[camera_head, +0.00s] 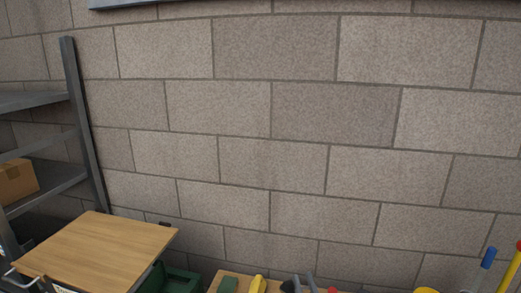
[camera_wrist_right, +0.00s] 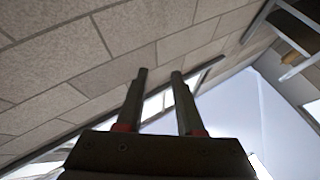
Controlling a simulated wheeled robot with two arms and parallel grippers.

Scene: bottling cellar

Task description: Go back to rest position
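My right gripper (camera_head: 303,277) shows at the bottom edge of the head view, with only its grey fingertips in sight, pointing up. In the right wrist view my right gripper (camera_wrist_right: 159,73) has its two dark fingers apart, with nothing between them. Behind the fingers are the block wall and a bright pale area. My left gripper is in neither view.
A wooden tabletop (camera_head: 98,250) stands at lower left, beside a metal shelf rack (camera_head: 84,130) holding a cardboard box (camera_head: 16,181). Green, yellow and blue-topped items line the bottom edge, partly cut off. A block wall (camera_head: 270,110) fills the background.

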